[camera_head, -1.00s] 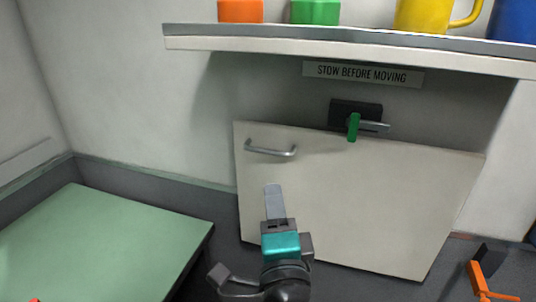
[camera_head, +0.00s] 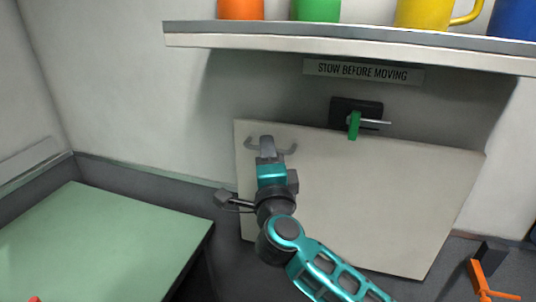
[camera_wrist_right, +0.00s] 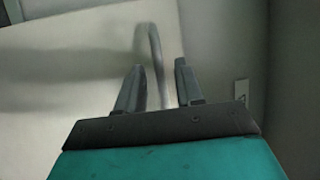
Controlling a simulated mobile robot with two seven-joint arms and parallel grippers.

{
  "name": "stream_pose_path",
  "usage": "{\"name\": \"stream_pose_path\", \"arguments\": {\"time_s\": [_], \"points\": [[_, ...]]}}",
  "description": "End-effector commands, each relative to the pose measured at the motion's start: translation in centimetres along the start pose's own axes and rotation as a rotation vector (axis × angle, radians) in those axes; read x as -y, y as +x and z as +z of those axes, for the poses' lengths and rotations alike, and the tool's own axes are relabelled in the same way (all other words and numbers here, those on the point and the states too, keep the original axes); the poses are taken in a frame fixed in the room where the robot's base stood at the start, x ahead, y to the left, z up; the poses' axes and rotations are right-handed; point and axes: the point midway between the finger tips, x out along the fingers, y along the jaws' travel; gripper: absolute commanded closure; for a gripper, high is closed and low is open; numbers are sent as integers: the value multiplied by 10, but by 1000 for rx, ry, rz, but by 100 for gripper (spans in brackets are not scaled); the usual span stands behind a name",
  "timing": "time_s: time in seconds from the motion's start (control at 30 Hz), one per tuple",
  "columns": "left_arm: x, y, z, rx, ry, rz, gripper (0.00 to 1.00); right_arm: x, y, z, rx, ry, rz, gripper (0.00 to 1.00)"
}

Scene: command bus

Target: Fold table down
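The table (camera_head: 370,200) is a pale panel standing upright against the back wall below the shelf. Its grey metal handle (camera_head: 287,149) is near the panel's upper left. A black latch block (camera_head: 345,108) with a green lever (camera_head: 354,126) sits on the wall at the panel's top edge; the lever hangs down. My right gripper (camera_head: 267,143) is at the handle and hides its middle. In the right wrist view, the handle bar (camera_wrist_right: 151,42) runs between the two fingers of my right gripper (camera_wrist_right: 158,70), which are apart. My left gripper is not in view.
A shelf (camera_head: 350,46) with several coloured mugs overhangs the panel. A sign (camera_head: 363,73) reads "STOW BEFORE MOVING". A green surface (camera_head: 100,240) is at lower left. An orange and black object (camera_head: 482,278) is at lower right.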

Motion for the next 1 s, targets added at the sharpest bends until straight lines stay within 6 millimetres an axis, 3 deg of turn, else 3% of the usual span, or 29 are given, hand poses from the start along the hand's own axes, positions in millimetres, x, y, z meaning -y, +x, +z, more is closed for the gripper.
{"name": "stream_pose_path", "arguments": {"time_s": [0.13, 0.5, 1.0], "points": [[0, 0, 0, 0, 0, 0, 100, 0, 0, 0, 0, 0, -1, 64], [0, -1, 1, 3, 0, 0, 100, 0, 0, 0, 0, 0, -1, 100], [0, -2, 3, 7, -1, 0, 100, 0, 0, 0, 0, 0, -1, 100]]}}
